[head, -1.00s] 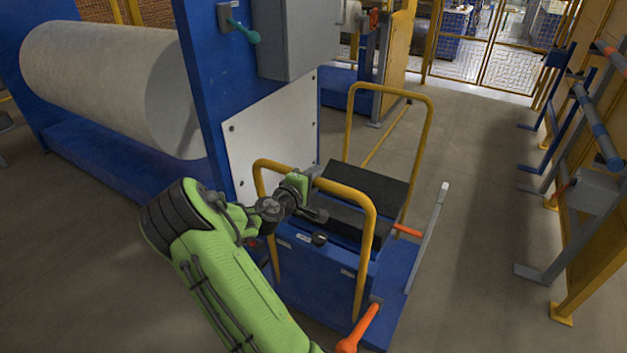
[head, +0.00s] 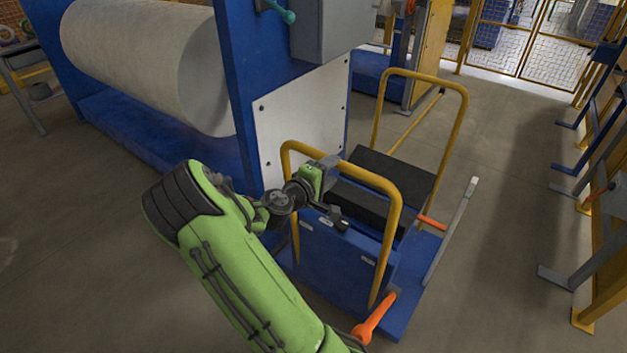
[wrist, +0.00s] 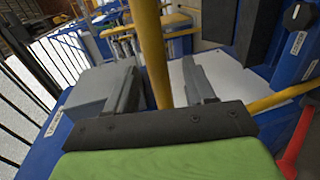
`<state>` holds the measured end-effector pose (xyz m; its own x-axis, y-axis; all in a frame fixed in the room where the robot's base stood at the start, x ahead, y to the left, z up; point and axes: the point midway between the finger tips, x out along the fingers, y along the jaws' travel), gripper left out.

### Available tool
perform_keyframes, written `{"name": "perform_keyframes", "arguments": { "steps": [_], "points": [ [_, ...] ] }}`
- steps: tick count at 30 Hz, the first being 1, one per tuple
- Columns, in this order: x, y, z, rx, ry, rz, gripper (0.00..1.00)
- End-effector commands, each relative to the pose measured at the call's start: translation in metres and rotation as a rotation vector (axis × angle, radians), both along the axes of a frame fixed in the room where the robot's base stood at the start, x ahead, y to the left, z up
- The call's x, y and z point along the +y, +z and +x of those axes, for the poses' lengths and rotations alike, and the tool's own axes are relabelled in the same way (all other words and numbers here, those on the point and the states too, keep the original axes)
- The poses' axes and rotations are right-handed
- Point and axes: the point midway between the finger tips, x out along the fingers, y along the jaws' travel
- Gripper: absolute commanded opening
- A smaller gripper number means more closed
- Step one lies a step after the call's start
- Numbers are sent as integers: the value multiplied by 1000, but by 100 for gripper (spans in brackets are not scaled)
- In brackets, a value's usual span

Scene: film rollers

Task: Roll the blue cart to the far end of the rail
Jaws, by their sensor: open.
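The blue cart (head: 335,252) stands beside the blue machine frame, with yellow tube handles at its near and far ends and black pads on top. My gripper (head: 327,163) is at the top bar of the near handle (head: 375,172). In the wrist view, my gripper (wrist: 160,90) has its two grey fingers apart. A yellow tube of the cart (wrist: 149,50) shows between them; I cannot tell whether it touches either finger. The rail under the cart is not clearly visible.
An orange lever (head: 377,318) sticks out at the cart's near right corner. A large white roll (head: 150,65) hangs at left. Grey-footed stands (head: 570,278) line the right side. Grey floor (head: 490,200) between cart and stands is clear.

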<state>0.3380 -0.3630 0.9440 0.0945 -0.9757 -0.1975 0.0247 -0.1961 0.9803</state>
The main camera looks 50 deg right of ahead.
Motion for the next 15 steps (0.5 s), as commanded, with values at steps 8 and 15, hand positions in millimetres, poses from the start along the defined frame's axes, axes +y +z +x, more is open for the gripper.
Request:
{"name": "perform_keyframes", "arguments": {
  "steps": [8,15],
  "points": [
    [76,16,-6,1,6,1,54],
    [102,21,-9,-1,2,0,54]
  ]
}}
